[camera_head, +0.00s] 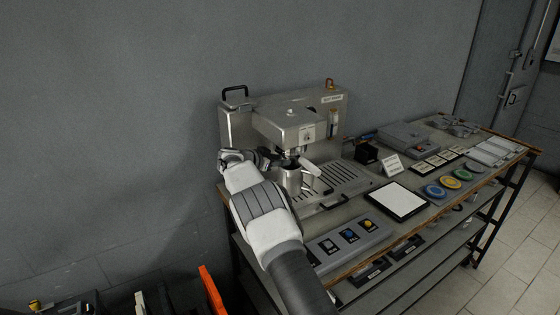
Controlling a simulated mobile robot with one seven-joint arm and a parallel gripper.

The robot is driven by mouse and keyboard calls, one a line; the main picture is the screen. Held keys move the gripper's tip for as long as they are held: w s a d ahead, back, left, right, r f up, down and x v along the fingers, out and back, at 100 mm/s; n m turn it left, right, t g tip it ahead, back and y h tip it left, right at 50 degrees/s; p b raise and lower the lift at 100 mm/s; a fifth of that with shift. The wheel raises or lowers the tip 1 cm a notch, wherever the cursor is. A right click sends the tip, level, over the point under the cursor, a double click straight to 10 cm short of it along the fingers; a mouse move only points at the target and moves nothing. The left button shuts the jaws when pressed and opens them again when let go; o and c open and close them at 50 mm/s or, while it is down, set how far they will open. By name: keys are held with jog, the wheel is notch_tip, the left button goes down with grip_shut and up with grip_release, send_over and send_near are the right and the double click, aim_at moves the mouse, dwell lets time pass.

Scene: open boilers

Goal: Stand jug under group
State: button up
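A metal jug (291,181) is in the camera_head view, just in front of and below the group (297,151) of the steel espresso machine (287,126). It looks upright. I cannot tell whether its base touches the drip tray (341,183). My gripper (270,160) is at the jug's upper left, with its dark fingers close to the jug's rim. The fingertips are small and partly hidden, so I cannot tell whether they are closed on the jug. My white wrist and forearm hide the machine's lower left front.
A white handle (310,168) sticks out right of the jug. A button panel (348,238), a white-topped pad (397,201) and several coloured discs (461,174) lie along the bench front. A small black box (367,153) stands right of the machine. An orange upright piece (211,291) is at lower left.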

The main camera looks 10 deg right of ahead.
jog(key=b+v, duration=0.1)
jog(key=v, duration=1.1)
jog(key=shift+s+a, duration=0.1)
